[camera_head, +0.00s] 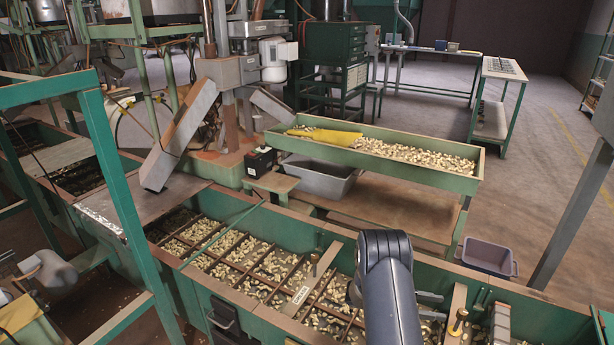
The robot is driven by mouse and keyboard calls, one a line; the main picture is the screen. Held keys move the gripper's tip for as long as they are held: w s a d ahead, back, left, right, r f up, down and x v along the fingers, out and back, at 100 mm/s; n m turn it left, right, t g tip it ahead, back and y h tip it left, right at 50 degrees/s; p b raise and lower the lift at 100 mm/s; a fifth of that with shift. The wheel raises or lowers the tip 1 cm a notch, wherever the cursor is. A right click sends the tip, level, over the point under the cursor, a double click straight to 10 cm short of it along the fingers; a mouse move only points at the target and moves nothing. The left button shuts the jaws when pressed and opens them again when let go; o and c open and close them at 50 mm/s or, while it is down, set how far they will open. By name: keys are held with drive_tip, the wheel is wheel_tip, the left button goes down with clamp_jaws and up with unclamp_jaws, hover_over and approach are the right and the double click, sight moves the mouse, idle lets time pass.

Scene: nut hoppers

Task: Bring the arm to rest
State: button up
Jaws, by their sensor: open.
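My dark blue arm rises from the bottom edge, right of centre, and bends over the green hopper trough (310,232). Two dark fingers of my gripper (431,305) show just right of the arm, apart from each other with nothing seen between them. They are over the nut-filled compartments. The rest of my gripper is hidden behind the arm, and its height above the nuts is hard to tell.
A green tray of nuts (478,165) with a yellow cloth (340,138) stands behind the trough. A grey tub (318,180), a black box (259,161) and a bluish bin (488,256) are nearby. A green frame (118,190) stands left. Floor is open at back right.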

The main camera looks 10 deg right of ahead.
sight(463, 312)
drive_tip(key=x, duration=0.8)
drive_tip(key=shift+r, duration=0.1)
drive_tip(key=shift+a+n+t+p, duration=0.1)
drive_tip(key=shift+n+t+p, duration=0.35)
drive_tip(key=shift+t, duration=0.15)
drive_tip(key=shift+n+t+h+p, duration=0.35)
drive_tip(key=shift+n+t+h, duration=0.1)
drive_tip(key=shift+t, duration=0.15)
